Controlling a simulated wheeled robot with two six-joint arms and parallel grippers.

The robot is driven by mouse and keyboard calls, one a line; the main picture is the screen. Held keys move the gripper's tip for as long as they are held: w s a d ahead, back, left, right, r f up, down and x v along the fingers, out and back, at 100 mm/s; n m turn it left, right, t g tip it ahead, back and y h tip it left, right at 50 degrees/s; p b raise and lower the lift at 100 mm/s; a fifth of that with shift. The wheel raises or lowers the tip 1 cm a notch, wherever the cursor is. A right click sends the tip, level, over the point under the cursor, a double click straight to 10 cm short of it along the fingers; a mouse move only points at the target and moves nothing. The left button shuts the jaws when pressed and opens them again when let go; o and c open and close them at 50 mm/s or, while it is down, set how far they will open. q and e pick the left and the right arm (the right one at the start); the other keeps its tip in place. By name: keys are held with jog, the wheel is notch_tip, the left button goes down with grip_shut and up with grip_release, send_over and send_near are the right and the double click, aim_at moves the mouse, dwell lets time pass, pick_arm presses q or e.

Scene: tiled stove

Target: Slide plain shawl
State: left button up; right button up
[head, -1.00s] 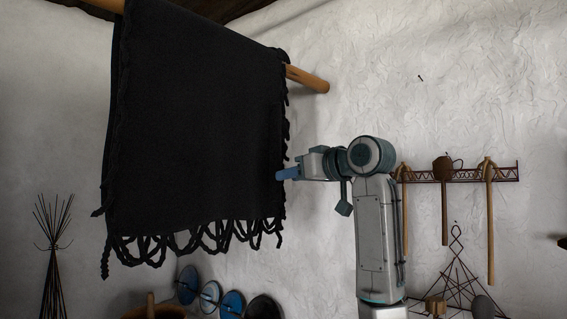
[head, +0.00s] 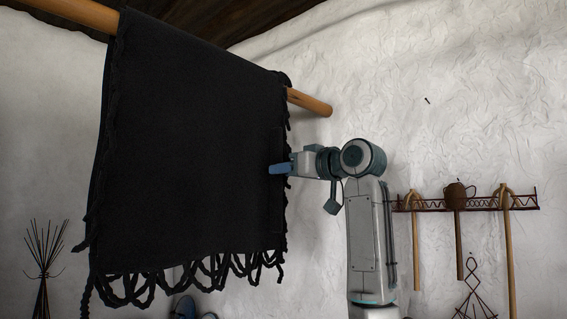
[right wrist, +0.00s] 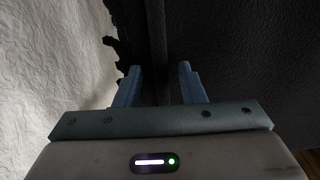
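The plain black shawl (head: 190,160) hangs over a wooden pole (head: 308,102), with a looped fringe along its bottom. My right gripper (head: 280,169) is at the shawl's right edge, about mid-height, with its blue fingers overlapping the cloth. In the right wrist view my right gripper (right wrist: 159,85) has its two fingers clearly apart. The dark edge of the shawl (right wrist: 157,45) runs upright in the gap between them. I cannot tell whether either finger touches the cloth. My left gripper is not in view.
A wall rack (head: 470,203) with hanging long-handled tools is on the white wall to the right. A bundle of thin sticks (head: 44,262) stands at the lower left. Blue round things (head: 184,308) show below the fringe. The wall between pole and rack is mostly bare.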

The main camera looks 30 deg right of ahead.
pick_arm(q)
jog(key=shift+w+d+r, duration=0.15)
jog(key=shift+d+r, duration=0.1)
pick_arm(e)
jog(key=shift+w+a, duration=0.2)
jog(key=shift+w, duration=0.3)
grip_shut()
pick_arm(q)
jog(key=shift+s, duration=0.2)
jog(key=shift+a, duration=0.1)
